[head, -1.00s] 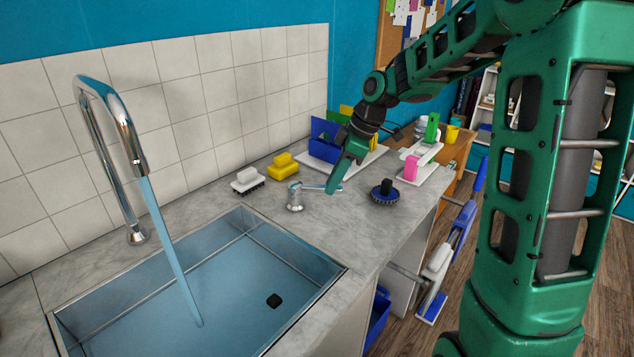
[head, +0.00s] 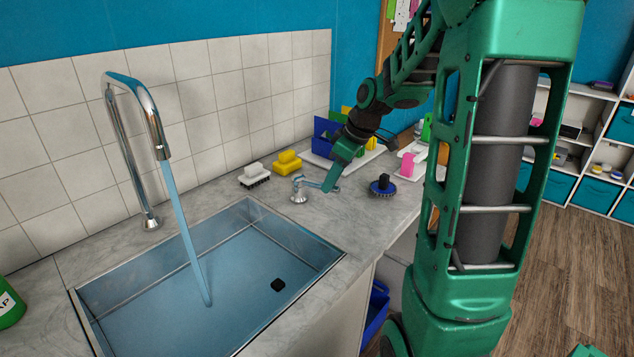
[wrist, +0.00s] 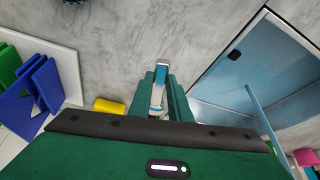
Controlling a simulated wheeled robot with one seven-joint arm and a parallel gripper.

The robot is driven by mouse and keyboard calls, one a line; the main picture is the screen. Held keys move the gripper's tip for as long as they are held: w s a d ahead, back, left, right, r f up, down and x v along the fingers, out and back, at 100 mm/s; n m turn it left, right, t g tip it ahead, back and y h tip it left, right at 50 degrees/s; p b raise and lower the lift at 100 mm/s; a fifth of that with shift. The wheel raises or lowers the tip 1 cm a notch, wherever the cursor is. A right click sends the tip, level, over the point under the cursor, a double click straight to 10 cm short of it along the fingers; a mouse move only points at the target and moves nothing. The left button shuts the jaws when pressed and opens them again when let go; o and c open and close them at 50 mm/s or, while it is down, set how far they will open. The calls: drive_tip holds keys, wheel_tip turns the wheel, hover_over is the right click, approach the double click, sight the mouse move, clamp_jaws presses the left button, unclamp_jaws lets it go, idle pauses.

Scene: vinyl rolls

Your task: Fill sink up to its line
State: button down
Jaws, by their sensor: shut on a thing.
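The sink (head: 262,212) is a steel basin set in the grey counter, with bluish water over its floor and a small dark square near its right side. A chrome spout (head: 160,128) pours a blue stream (head: 185,230) into it; the stream also shows in the wrist view (wrist: 262,115). I cannot make out a fill line. The tap lever (head: 299,190) stands on the counter right of the sink. My gripper (head: 328,186) is shut on the lever's handle, which shows between the fingers in the wrist view (wrist: 161,80).
A white brush (head: 254,176) and yellow sponge (head: 287,162) lie behind the lever. A blue holder (head: 326,138) and pink item (head: 408,165) stand farther back. A green bottle (head: 8,305) is at the left edge.

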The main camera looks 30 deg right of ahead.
drive_tip(key=shift+w+a+r, duration=0.1)
drive_tip(key=c, duration=1.6)
unclamp_jaws()
drive_tip(key=shift+c, duration=0.2)
drive_tip(key=v, duration=1)
drive_tip(key=shift+r, duration=0.3)
